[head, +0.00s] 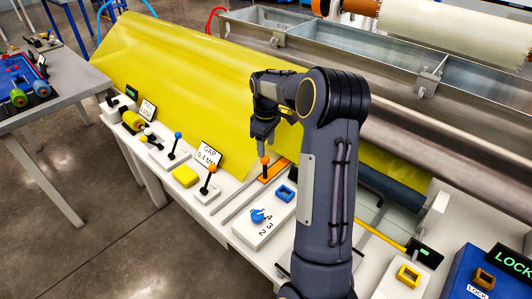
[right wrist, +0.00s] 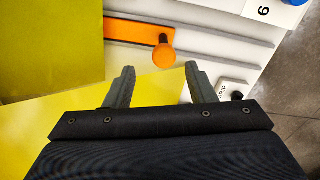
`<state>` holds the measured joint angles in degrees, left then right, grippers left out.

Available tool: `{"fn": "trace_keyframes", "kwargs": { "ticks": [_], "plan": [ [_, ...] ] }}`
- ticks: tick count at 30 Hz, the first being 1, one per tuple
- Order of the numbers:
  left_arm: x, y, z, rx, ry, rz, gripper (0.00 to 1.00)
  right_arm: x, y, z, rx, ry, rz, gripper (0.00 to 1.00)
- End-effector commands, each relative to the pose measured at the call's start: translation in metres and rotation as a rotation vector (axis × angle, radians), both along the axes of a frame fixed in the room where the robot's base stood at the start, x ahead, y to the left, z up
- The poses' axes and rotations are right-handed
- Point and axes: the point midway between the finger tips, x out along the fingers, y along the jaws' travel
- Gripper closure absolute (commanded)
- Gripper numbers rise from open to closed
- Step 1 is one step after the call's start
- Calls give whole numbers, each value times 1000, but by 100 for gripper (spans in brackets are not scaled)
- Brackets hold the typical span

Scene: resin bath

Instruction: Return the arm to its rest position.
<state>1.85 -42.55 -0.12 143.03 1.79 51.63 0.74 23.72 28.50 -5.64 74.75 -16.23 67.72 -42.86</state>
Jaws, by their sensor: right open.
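My right arm rises from the bottom of the head view and bends over the control table. Its gripper (head: 264,143) points down just above an orange-knobbed handle (head: 264,161) on an orange slide. In the right wrist view the jaws (right wrist: 158,70) are apart with nothing between them. The round orange knob (right wrist: 163,55) shows just beyond the fingertips, on its orange strip (right wrist: 130,31). My left gripper is not in view.
A yellow sheet (head: 180,65) slopes behind the controls. Black levers, a yellow block (head: 185,176), a blue dial (head: 258,215) and a "GAP" sign (head: 208,155) stand near my arm. A metal trough (head: 400,50) lies behind. A side table (head: 60,103) stands left.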

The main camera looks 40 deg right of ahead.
Motion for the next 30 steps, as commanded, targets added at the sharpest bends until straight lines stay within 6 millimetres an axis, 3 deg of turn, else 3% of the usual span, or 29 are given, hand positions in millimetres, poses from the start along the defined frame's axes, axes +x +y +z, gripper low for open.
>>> {"fn": "trace_keyframes", "kwargs": {
  "ticks": [5, 23, 26, 30],
  "plan": [
    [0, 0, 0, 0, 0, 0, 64, 0, 0, 13, 0, -2, 0, 50],
    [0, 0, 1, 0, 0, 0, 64, -1, 2, 16, 2, -6, -3, 50],
    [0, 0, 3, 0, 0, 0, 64, -8, 16, 34, 15, -36, -24, 50],
    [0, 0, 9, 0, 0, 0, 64, -36, 63, 80, 65, -131, -97, 50]
  ]
}}
